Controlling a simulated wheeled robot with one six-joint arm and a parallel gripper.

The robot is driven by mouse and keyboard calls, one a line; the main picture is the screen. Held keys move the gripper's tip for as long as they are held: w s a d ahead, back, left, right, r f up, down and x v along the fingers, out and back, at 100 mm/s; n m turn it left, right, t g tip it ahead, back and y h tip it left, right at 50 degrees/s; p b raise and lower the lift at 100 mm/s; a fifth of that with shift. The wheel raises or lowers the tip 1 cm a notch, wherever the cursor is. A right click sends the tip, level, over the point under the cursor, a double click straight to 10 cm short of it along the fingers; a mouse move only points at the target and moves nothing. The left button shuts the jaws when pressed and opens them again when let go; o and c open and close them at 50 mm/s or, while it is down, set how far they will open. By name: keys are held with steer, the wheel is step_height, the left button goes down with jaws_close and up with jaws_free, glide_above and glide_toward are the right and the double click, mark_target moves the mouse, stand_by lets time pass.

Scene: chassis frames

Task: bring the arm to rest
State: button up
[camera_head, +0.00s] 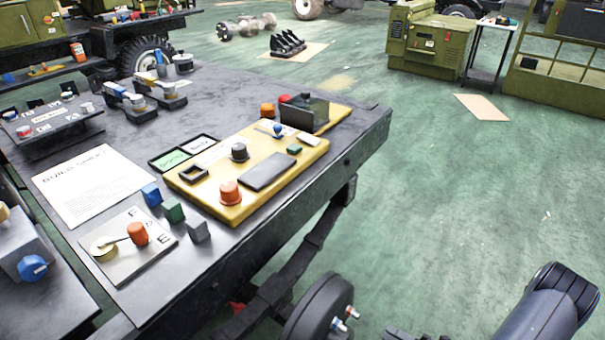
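Part of my arm (545,305) shows at the bottom right corner, a dark blue-grey rounded link with a black ribbed cap. It is over the green floor, to the right of the dark workbench (345,125) and apart from it. My gripper is not in view, so I cannot see its fingers or whether it holds anything.
The bench carries a yellow board (215,207) with coloured knobs and blocks, a white paper sheet (92,185) and a small plate (120,262). A dark wheel (318,310) stands below the bench's near edge. Green cabinets (430,45) stand at the back right. The floor (450,190) between is mostly clear.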

mark_target(352, 314)
steer(key=w+a+n, duration=0.1)
steer(key=w+a, duration=0.1)
steer(key=a, duration=0.1)
steer(key=w+a+n+b, duration=0.1)
steer(key=w+a+n, duration=0.1)
steer(key=a, duration=0.1)
steer(key=w+a+n+b, duration=0.1)
steer(key=w+a, duration=0.1)
steer(key=shift+w+a+n, duration=0.15)
steer(key=shift+a+n, duration=0.15)
steer(key=shift+a, duration=0.1)
steer(key=n, duration=0.5)
steer(key=shift+b, duration=0.4)
steer(key=n, duration=1)
steer(key=shift+r, duration=0.1)
steer(key=shift+n, duration=0.3)
steer(key=shift+s, duration=0.2)
